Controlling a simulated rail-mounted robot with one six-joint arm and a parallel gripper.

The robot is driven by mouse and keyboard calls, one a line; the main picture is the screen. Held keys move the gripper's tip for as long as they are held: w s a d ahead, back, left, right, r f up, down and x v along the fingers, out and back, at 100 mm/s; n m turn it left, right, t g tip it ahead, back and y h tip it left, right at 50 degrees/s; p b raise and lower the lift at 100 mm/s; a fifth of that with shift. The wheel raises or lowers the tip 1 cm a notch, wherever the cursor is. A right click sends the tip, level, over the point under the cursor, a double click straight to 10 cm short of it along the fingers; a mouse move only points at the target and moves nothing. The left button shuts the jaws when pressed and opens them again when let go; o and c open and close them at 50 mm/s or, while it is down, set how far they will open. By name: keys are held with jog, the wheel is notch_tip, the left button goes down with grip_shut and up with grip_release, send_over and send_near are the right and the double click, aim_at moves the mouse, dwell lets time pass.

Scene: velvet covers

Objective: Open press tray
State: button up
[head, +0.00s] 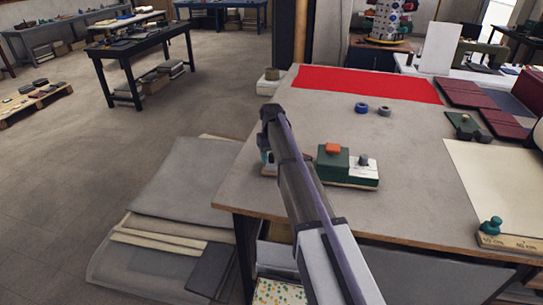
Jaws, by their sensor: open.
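My gripper (267,160) is open, just left of the press and partly hidden by my arm. Part of the press's left side is hidden behind the arm. I cannot tell whether the gripper touches the press.
The grey table (415,195) carries a red cloth (366,84), blue tape (361,108), a grey ring (384,111), maroon covers (468,93), a cream sheet (500,190) and a teal knob (491,226). Grey sheets (185,180) lie on the floor at left. The table's middle is clear.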

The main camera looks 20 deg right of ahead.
notch_tip(320, 180, up, 11)
jog(key=p, duration=1)
jog(key=shift+f, duration=0.2)
jog(key=shift+f, duration=0.1)
